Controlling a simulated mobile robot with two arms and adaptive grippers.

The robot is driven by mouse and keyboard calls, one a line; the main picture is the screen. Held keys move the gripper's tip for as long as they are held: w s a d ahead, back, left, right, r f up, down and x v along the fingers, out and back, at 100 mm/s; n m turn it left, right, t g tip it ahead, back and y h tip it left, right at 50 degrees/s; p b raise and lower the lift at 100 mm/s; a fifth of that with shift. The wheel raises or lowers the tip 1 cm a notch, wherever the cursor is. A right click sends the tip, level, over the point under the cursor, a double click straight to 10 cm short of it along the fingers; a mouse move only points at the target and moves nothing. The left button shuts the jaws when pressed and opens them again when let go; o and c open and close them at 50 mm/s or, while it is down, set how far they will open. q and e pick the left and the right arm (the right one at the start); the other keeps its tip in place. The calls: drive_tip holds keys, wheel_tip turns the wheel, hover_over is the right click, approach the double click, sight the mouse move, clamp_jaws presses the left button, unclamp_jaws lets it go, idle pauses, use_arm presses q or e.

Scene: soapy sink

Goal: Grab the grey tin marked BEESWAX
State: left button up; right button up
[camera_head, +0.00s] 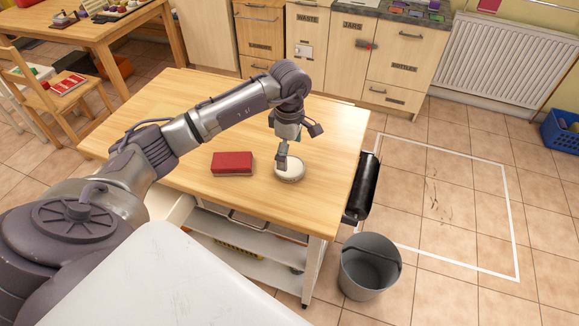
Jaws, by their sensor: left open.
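A round tin (289,171) with a pale lid lies flat on the wooden worktop, near its front right part. Any marking on it is too small to read. My left arm reaches in from the left, and my left gripper (299,148) points down over the tin, with its fingers apart. One finger comes down at the tin's back left edge; I cannot tell whether it touches. The other finger is spread to the right, above the worktop. My right gripper is not in view.
A red box or book (232,163) lies on the worktop just left of the tin. A grey bucket (369,267) stands on the floor at the right, and a black roll (363,187) hangs at the worktop's right side. The worktop behind the arm is clear.

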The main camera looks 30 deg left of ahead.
sight(290, 166)
use_arm(q)
wheel_tip(290, 166, down, 4)
drive_tip(key=shift+f+p, duration=0.25)
drive_tip(key=shift+p, duration=0.7)
drive_tip(key=shift+f, duration=0.3)
drive_tip(key=c, duration=1)
drive_tip(key=shift+c, duration=0.3)
drive_tip(key=shift+w+r, duration=0.1)
drive_tip(key=shift+r, duration=0.05)
